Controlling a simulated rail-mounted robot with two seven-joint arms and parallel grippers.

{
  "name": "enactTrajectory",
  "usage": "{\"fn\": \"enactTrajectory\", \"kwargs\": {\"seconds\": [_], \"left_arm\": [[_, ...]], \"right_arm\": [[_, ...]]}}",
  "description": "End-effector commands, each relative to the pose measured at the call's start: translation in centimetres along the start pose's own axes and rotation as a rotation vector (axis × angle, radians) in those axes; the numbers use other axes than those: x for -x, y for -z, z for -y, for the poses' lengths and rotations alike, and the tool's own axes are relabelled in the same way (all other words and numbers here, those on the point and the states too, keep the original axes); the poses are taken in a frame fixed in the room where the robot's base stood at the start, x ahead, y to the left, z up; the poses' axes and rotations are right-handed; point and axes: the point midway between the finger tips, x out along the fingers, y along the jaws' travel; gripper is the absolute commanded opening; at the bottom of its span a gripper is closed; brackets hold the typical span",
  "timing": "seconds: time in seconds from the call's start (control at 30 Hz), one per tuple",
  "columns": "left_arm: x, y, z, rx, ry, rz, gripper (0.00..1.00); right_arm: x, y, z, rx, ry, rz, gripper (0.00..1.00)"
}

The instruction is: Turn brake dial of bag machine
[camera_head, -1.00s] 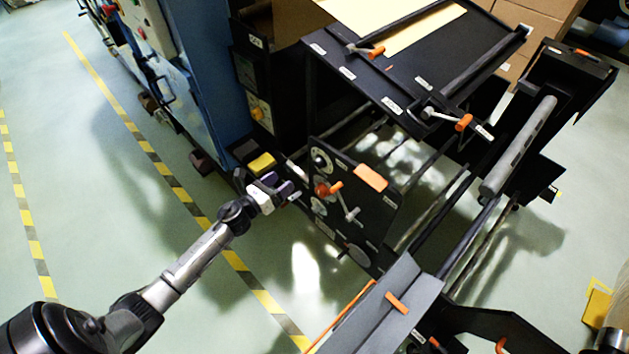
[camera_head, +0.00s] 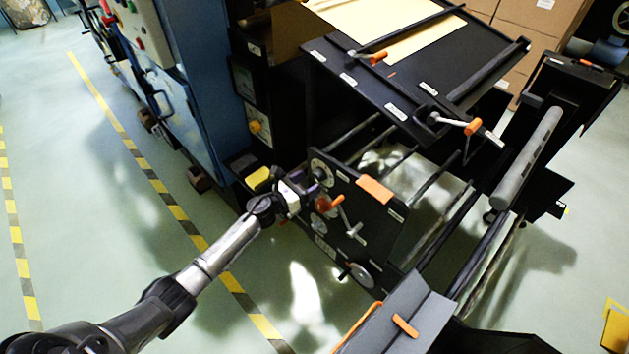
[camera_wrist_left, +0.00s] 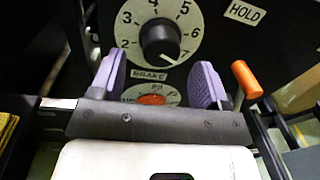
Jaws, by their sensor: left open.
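The brake dial (camera_wrist_left: 158,40) is a white numbered disc with a black round knob. It fills the upper middle of the left wrist view, above a BRAKE label (camera_wrist_left: 149,75). The white mark on the knob points to the lower right, near 7. In the head view the dial (camera_head: 320,170) sits on the upper left of a black panel (camera_head: 375,225). My left gripper (camera_wrist_left: 158,84) is open, its purple fingers spread below the knob and to either side, with nothing between them. It also shows in the head view (camera_head: 305,186), close to the panel. My right gripper is not in view.
An orange-handled lever (camera_wrist_left: 246,80) stands just right of the right finger. A smaller dial with an orange centre (camera_wrist_left: 151,99) lies below the brake dial. A HOLD label (camera_wrist_left: 245,13) is at upper right. A yellow block (camera_head: 258,179) is beside my gripper.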

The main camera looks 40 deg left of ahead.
Motion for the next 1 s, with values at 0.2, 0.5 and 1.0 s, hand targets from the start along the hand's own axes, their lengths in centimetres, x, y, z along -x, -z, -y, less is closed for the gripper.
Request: {"fn": "enactTrajectory", "kwargs": {"seconds": [0.2,0.5,1.0], "left_arm": [[-2.4,0.1,0.0,0.001,-0.001,0.000,0.69],[-3.3,0.0,0.0,0.001,0.000,-0.001,0.69],[-3.2,0.0,0.0,0.001,0.000,0.000,0.41]], "right_arm": [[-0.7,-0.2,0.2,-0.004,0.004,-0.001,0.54],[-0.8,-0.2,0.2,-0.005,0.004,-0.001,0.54],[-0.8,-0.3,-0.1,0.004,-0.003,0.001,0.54]]}}
